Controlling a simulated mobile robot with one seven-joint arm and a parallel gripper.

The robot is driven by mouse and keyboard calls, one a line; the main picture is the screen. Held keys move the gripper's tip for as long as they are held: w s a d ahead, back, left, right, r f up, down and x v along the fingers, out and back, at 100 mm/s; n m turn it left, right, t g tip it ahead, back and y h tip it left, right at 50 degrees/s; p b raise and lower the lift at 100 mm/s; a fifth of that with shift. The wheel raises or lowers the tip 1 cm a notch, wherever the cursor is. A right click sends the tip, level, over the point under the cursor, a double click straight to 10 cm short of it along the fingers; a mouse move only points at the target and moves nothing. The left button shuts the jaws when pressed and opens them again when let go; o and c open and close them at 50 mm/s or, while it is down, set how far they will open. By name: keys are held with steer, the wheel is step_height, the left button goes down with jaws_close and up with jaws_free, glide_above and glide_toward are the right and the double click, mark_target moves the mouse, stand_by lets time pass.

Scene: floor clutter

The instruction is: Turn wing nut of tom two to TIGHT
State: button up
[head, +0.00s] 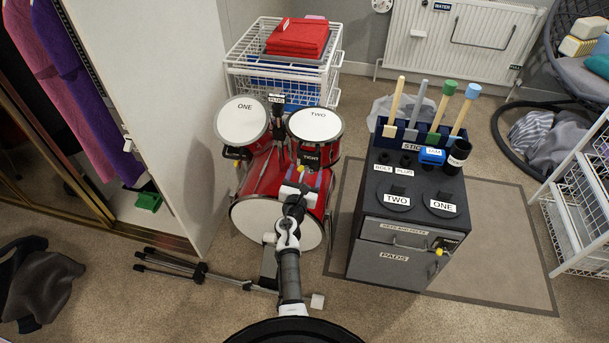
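My gripper (302,181) is just below and in front of the yellow piece, over the bass drum (255,222). Its fingers are small and partly hidden by my arm, so I cannot tell if they touch the piece.
Tom one (242,120) stands left of tom two. A grey cabinet (378,252) with upright sticks, holders and discs on top stands close on the right. A folded black stand (190,268) lies on the carpet at left. A white wire basket (240,68) stands behind.

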steer(key=c, duration=0.9)
steer(key=shift+c, duration=0.2)
steer(key=shift+m, duration=0.3)
steer(key=m+b, duration=0.2)
steer(key=m, duration=0.1)
steer(key=shift+f+m+b, duration=0.15)
steer(key=shift+m+b, duration=0.15)
steer(key=m+b, duration=0.2)
steer(key=m, duration=0.2)
steer(key=m+b, duration=0.3)
steer(key=m, duration=0.1)
steer(key=shift+s+d+f+m, duration=0.1)
steer(key=shift+d+f+m, duration=0.05)
steer(key=shift+m, duration=0.25)
steer(key=shift+m+b, duration=1.1)
steer(key=shift+m, duration=0.4)
